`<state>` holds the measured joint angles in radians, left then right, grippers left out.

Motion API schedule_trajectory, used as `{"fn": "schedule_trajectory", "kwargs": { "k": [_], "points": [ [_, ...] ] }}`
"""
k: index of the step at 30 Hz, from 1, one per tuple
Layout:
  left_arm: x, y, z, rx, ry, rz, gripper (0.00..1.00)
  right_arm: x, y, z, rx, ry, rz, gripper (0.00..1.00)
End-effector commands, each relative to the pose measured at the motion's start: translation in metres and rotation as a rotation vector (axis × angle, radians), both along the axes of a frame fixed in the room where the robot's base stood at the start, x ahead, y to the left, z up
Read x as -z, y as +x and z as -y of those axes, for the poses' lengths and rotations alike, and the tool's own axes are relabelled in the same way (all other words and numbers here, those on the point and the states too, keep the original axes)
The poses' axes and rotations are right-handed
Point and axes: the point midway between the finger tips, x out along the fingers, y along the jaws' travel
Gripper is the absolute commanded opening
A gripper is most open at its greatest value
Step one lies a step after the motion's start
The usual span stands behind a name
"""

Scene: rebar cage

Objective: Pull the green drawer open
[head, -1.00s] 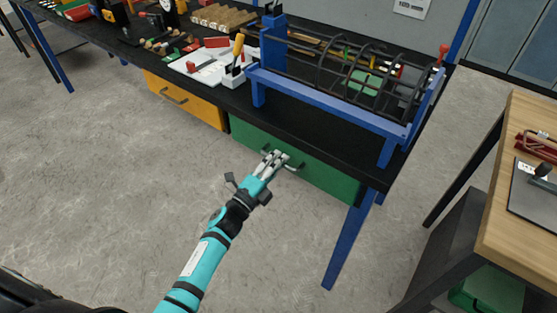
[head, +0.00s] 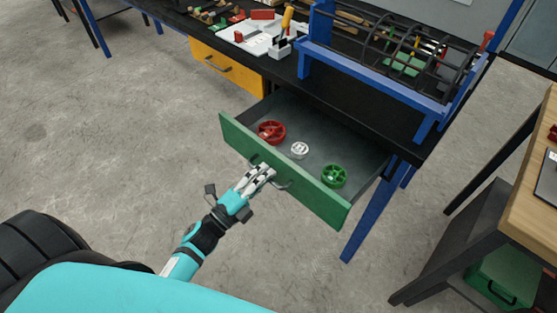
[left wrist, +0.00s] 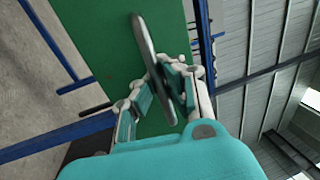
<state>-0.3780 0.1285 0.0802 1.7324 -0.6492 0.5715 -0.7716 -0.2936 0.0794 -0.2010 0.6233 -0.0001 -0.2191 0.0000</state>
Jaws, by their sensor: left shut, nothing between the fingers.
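The green drawer (head: 318,198) stands pulled out from under the black workbench, and its inside shows. In it lie a red wheel (head: 271,132), a small white wheel (head: 299,150) and a green wheel (head: 334,176). My left gripper (head: 267,172) is shut at the drawer's handle (head: 285,185), against the front. In the left wrist view the fingers (left wrist: 172,78) lie beside the grey bar handle (left wrist: 147,45) before the green front (left wrist: 92,35); I cannot tell whether they touch it. My right gripper is not in view.
An orange drawer (head: 226,68) to the left is closed. A blue rack with a rebar cage (head: 400,50) stands on the bench top (head: 350,118). A wooden-topped table (head: 530,185) stands at the right. The floor before the drawer is clear.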

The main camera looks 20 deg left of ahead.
Motion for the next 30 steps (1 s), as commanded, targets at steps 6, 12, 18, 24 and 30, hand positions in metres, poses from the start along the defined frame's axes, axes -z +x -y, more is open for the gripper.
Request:
{"fn": "schedule_trajectory", "kwargs": {
  "k": [6, 12, 18, 24, 30],
  "points": [
    [0.002, -0.021, -0.007, 0.000, 0.002, -0.005, 0.00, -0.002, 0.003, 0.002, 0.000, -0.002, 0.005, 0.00],
    [0.003, -0.026, -0.009, 0.001, 0.002, -0.005, 0.00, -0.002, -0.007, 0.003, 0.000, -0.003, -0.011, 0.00],
    [0.003, -0.025, -0.008, 0.001, 0.002, -0.006, 0.00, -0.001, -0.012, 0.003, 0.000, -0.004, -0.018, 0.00],
    [0.003, -0.025, -0.008, 0.000, 0.002, -0.005, 0.14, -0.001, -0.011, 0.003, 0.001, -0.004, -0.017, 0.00],
    [0.002, -0.025, -0.009, 0.000, 0.001, -0.002, 0.34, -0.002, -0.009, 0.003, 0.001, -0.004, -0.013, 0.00]
  ]
}}
